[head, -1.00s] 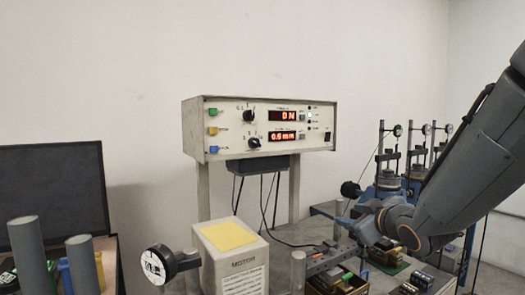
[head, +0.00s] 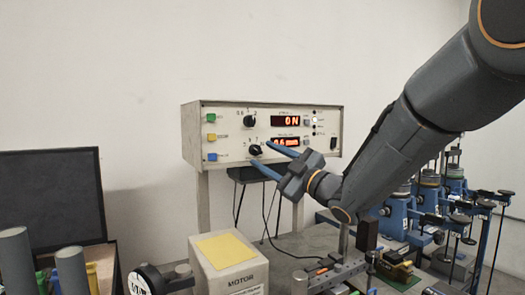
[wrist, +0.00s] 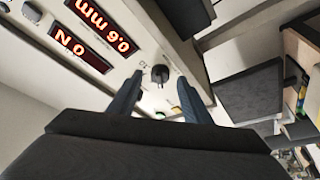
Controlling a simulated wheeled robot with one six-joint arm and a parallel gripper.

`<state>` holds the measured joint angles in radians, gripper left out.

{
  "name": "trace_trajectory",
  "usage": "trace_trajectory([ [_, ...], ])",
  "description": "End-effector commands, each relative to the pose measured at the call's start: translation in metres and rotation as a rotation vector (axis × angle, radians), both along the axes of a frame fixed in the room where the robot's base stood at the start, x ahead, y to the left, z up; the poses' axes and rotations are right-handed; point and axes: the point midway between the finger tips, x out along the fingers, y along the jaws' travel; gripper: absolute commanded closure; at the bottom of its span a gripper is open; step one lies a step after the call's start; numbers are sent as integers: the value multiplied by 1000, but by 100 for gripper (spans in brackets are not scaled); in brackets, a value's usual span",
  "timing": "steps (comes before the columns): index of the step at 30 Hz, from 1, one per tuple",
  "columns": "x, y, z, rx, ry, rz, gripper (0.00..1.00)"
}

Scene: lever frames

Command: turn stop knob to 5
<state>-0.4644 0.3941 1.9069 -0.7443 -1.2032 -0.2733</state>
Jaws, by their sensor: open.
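A pale control box (head: 225,179) carries two black knobs on its front, an upper one (head: 250,121) and a lower one (head: 255,150). Their labels are too small to read surely, so I cannot tell which is the stop knob. My gripper (head: 263,152) is open at the lower knob, one blue finger above right of it and one below. In the wrist view the lower knob (wrist: 160,74) appears between the fingertips (wrist: 159,78), with gaps visible on both sides. Its pointer setting is not clear.
Two red displays, the upper (head: 292,120) and the lower (head: 285,141), sit right of the knobs. Green, yellow and blue buttons line the box's left side. Below stands a motor block (head: 228,268) with a yellow top. Blue-based instruments (head: 400,210) stand at right.

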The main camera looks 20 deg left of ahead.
Motion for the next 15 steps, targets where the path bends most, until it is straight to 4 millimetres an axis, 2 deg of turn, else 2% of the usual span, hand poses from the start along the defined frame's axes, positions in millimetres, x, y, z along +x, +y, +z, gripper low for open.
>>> trace_trajectory([
  [6,5,16,5,0,1,1,56],
  [14,6,17,4,0,1,1,56],
  [15,6,17,4,-1,1,0,59],
])
